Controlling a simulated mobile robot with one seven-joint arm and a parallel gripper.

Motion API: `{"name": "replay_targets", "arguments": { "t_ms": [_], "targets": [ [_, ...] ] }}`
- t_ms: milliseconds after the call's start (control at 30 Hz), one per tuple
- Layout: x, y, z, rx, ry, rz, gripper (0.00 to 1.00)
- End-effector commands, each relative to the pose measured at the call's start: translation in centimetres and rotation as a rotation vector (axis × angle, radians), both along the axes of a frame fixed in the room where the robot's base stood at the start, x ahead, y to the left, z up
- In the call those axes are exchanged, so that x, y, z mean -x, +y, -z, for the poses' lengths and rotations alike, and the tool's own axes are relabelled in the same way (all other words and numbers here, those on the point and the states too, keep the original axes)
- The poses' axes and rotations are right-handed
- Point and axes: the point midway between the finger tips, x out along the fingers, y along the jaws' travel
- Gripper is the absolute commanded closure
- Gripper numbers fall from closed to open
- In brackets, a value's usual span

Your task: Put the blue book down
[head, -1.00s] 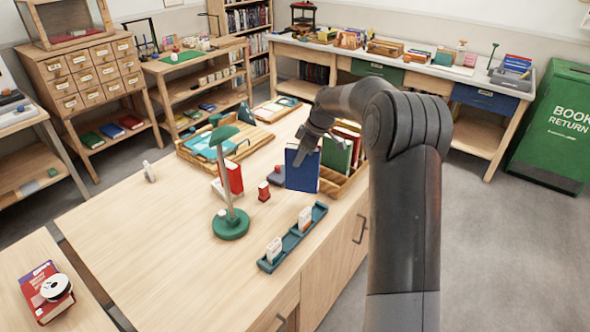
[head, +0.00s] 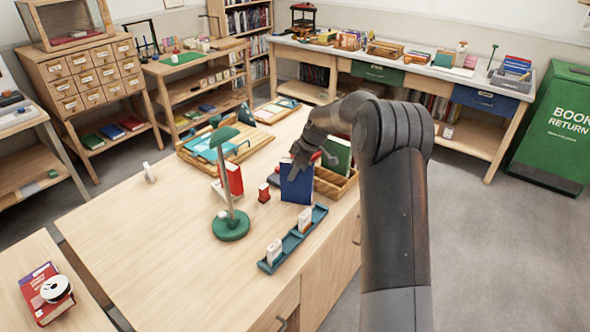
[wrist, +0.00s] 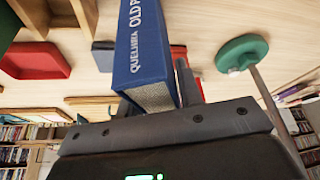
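The blue book (head: 297,186) is upright in the head view, over the right part of the big wooden table (head: 150,225), behind the teal two-slot tray (head: 292,240). My gripper (head: 300,160) is at the book's top edge. In the wrist view the blue book (wrist: 143,45) shows its lettered spine and page edges, with a dark finger (wrist: 186,82) against its right side. The gripper is shut on it. The other finger is mostly hidden. I cannot tell whether the book's lower edge touches the table.
A green lamp (head: 231,225), a small red box (head: 264,192) and a red book (head: 234,179) stand left of the blue book. A wooden rack (head: 333,184) with a green book (head: 337,155) is close on its right. The table's front left is clear.

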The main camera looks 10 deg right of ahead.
Motion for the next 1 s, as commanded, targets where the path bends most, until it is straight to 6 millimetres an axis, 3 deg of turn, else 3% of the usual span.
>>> {"name": "replay_targets", "arguments": {
  "t_ms": [200,533,1000],
  "targets": [
    [0.0,0.0,0.0,0.0,0.0,0.0,0.51],
    [0.0,-0.2,-0.8,0.0,-0.002,0.001,0.51],
    [1.4,-3.4,-9.3,0.0,-0.003,0.0,0.51]
  ]
}}
